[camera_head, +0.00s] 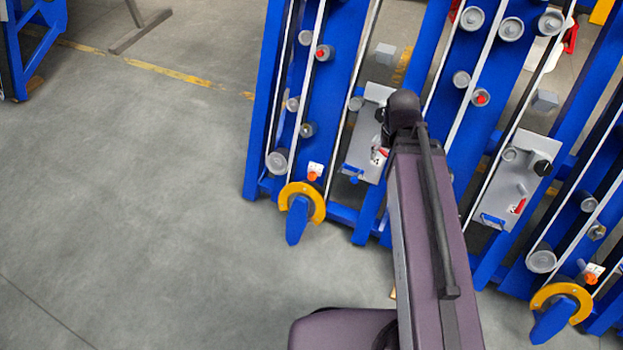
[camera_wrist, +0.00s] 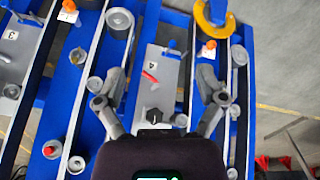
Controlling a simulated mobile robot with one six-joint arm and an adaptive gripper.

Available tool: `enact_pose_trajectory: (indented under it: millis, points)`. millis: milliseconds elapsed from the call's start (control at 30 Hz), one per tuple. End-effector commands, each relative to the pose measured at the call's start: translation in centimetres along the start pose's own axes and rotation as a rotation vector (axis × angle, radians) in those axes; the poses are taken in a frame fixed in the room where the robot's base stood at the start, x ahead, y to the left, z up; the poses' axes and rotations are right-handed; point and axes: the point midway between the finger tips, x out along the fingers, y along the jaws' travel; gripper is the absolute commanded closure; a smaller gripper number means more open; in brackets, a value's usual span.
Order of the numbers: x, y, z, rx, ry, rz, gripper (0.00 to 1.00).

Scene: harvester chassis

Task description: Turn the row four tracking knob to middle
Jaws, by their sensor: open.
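A grey panel marked 4 (camera_wrist: 169,62) shows in the wrist view, with a black knob (camera_wrist: 154,115) near its lower end and a red-handled lever (camera_wrist: 150,76) above it. No contact with the knob is visible. In the head view the same panel (camera_head: 358,158) is partly hidden behind my arm, and its knob cannot be made out clearly.
Blue frames with rollers and white belts flank the panel. A similar panel (camera_head: 505,190) with its own black knob (camera_head: 542,168) stands to the right in the head view. An orange knob (camera_head: 312,176) sits above a yellow ring (camera_head: 302,201).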

Motion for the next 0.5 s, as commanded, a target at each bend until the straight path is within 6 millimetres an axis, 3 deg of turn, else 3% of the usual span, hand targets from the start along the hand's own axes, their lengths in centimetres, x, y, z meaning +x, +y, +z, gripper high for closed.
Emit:
enact_pose_trajectory:
  millis: [500]
  points:
    - [10.1,-4.6,-7.8,0.081,-0.006,0.012,0.11]
